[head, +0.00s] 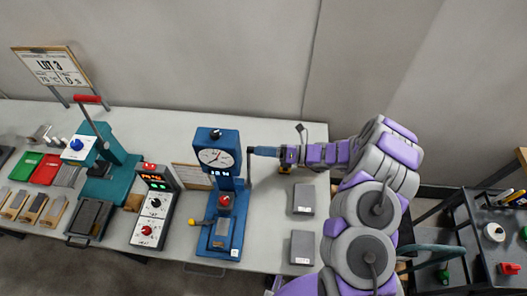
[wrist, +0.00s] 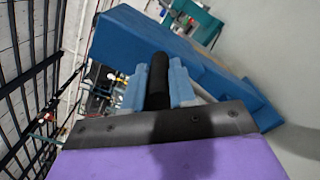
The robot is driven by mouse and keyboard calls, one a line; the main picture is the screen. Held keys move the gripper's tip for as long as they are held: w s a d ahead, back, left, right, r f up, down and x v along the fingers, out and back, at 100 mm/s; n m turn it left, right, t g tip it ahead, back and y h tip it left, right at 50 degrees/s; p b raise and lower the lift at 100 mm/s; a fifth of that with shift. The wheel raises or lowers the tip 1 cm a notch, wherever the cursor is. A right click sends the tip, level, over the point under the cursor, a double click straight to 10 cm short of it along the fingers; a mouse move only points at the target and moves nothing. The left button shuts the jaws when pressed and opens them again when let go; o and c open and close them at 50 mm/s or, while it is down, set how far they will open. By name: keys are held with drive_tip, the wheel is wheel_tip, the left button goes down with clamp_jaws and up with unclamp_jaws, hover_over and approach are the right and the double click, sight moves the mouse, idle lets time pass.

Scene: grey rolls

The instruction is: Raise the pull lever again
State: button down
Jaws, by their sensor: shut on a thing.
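A blue press (head: 214,150) with a round dial stands near the middle of the bench. The pull lever (head: 249,164) is a dark bar at the press's right side. My gripper (head: 256,151) reaches in from the right, level with the dial's lower part. In the wrist view, my gripper's blue fingers (wrist: 158,92) are shut around the lever's black round grip (wrist: 158,72). The blue press body (wrist: 215,75) lies just beyond. The lever's pivot and most of its arm are hidden, so its exact angle cannot be told.
A teal press (head: 112,160) with a red-handled lever stands to the left. A control box (head: 153,210) with red displays is between the presses. Two grey blocks (head: 304,199) lie right of the blue press. A dark cart (head: 490,235) stands far right.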

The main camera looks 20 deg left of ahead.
drive_tip(key=shift+w, duration=0.1)
drive_tip(key=c, duration=1.3)
unclamp_jaws()
drive_tip(key=o, duration=0.4)
drive_tip(key=shift+w+a+f, duration=0.15)
drive_tip(key=shift+a, duration=0.05)
drive_tip(key=v, duration=1.7)
drive_tip(key=shift+d+f+b, duration=0.1)
drive_tip(key=shift+d+b, duration=0.1)
drive_tip(key=shift+b, duration=0.2)
